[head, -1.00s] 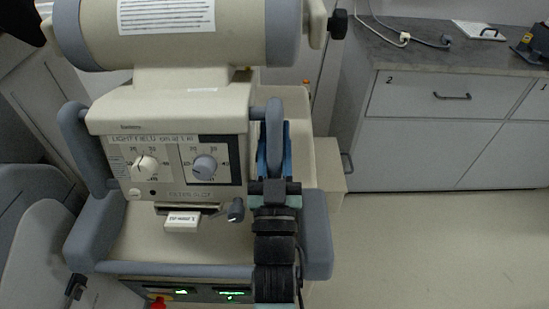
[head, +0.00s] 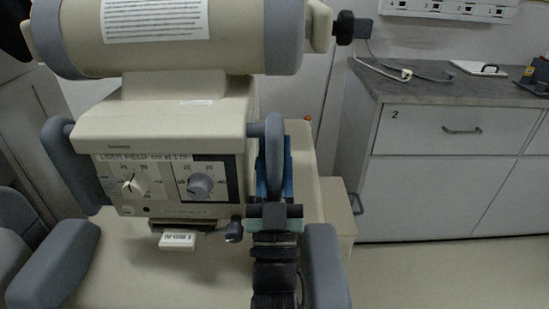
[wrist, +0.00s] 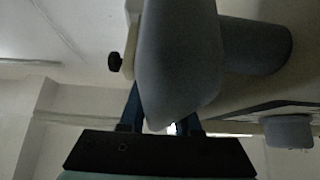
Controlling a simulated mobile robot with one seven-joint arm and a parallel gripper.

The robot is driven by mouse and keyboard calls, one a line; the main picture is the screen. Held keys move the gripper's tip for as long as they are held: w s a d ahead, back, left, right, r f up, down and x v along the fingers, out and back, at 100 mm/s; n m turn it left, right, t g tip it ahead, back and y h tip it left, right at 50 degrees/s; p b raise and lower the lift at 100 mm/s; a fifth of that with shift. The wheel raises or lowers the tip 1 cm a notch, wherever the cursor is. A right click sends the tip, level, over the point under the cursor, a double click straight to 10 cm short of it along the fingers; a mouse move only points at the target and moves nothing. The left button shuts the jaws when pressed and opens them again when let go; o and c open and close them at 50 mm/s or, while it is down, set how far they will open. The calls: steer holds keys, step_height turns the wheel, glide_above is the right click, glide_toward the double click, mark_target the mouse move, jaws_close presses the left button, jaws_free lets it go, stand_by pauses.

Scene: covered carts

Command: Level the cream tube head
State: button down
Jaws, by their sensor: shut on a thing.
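The cream tube head (head: 180,115) fills the left of the head view, a cylinder with grey end bands above a box with two dials on its front panel. Its top shows and the panel faces me; its exact tilt is hard to tell. My gripper (head: 273,178), with blue fingers, is shut on the grey handle (head: 274,135) at the box's right side. In the wrist view the handle (wrist: 180,60) lies between the fingers (wrist: 160,115). The fingertips are partly hidden by the handle there.
A grey handle (head: 72,165) stands on the box's left side. A white tag (head: 178,240) sits below the panel. A black knob (head: 347,27) sticks out at upper right. White cabinets (head: 440,185) with a grey worktop (head: 430,85) stand right; floor (head: 450,275) before them is clear.

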mark_target(275, 193)
steer(key=shift+w+f, duration=0.1)
steer(key=shift+f, duration=0.05)
steer(key=c, duration=0.6)
jaws_free()
steer(key=shift+v, duration=3.75)
